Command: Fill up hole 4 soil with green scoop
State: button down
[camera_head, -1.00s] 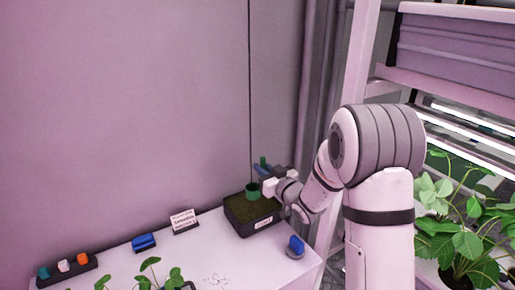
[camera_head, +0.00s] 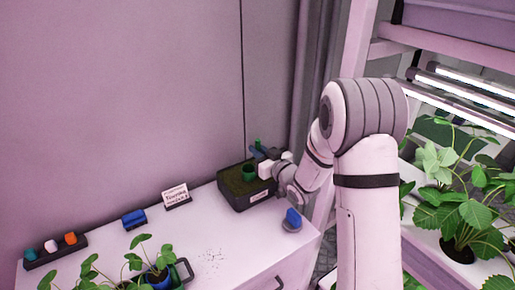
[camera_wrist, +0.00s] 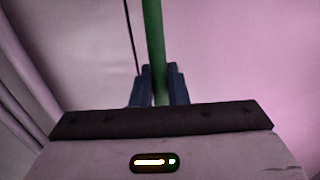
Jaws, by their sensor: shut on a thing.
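My gripper (camera_head: 260,153) is at the back right of the white table, over the dark soil box. In the wrist view my gripper (camera_wrist: 158,88) is shut on the green handle of the scoop (camera_wrist: 153,35). The cup of the green scoop (camera_head: 249,172) shows in the head view, at the box's soil. I cannot tell how deep it sits or whether it holds soil. The soil box (camera_head: 232,202) is black with brown soil and a white label. Hole 4 cannot be made out in these views.
A blue object on a round base (camera_head: 292,220) stands at the table's right end. A sign (camera_head: 177,196), a blue block (camera_head: 134,219) and a rack of small coloured items (camera_head: 52,251) line the back. Potted plants (camera_head: 155,272) stand in front. Loose specks lie mid-table. Shelves with plants (camera_head: 459,215) are on the right.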

aim_at(259, 143)
notch_tip(259, 143, down, 6)
jog(key=b, duration=0.6)
jog(key=shift+f, duration=0.25)
jog(key=shift+r, duration=0.1)
jog(key=shift+r+p, duration=1.9)
jog(key=shift+r, duration=2.85)
